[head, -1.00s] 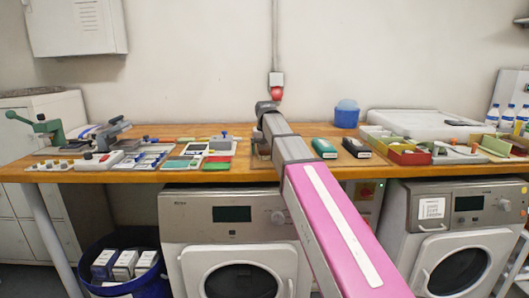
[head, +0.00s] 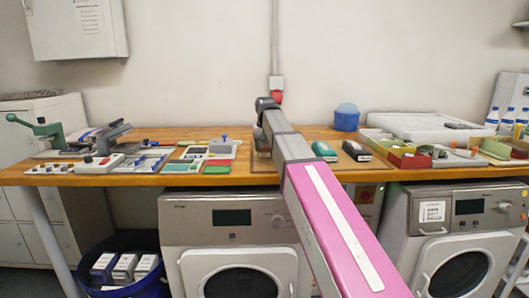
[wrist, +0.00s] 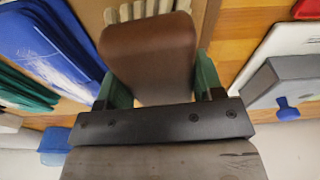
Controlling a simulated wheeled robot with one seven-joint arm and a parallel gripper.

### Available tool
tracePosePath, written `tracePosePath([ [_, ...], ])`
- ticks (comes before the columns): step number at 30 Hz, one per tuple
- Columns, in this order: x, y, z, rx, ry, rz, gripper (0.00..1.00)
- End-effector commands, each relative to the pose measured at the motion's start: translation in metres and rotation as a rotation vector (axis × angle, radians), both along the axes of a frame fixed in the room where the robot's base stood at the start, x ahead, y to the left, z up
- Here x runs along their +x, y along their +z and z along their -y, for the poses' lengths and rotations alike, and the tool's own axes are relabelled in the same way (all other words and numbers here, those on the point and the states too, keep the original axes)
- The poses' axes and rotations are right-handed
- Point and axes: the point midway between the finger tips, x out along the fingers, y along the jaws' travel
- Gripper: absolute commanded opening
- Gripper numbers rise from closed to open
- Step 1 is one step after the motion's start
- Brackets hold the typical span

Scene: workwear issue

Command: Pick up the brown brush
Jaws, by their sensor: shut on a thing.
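The brown brush (wrist: 150,52) shows in the wrist view as a rounded brown block. It sits between the green fingers of my gripper (wrist: 158,78), which are shut on its sides. Its lower part is hidden, so I cannot tell whether it still touches the surface under it. In the head view my arm reaches over the wooden worktop (head: 130,180), and my gripper and the brush are hidden behind the arm.
The wrist view shows blue packets (wrist: 48,48) at left and a grey box with a blue knob (wrist: 282,85) at right. In the head view a green item (head: 324,151) and a black item (head: 356,150) lie right of my arm, with a blue tub (head: 346,119) behind.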

Motion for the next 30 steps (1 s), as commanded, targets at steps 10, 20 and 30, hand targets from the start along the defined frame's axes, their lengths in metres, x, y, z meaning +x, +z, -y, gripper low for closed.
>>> tracePosePath([
  [10, -0.037, 0.043, -0.037, 0.000, 0.003, 0.002, 0.37],
  [20, -0.069, 0.071, -0.071, 0.000, 0.002, 0.000, 0.37],
  [30, -0.081, 0.082, -0.084, 0.000, 0.000, 0.000, 0.37],
])
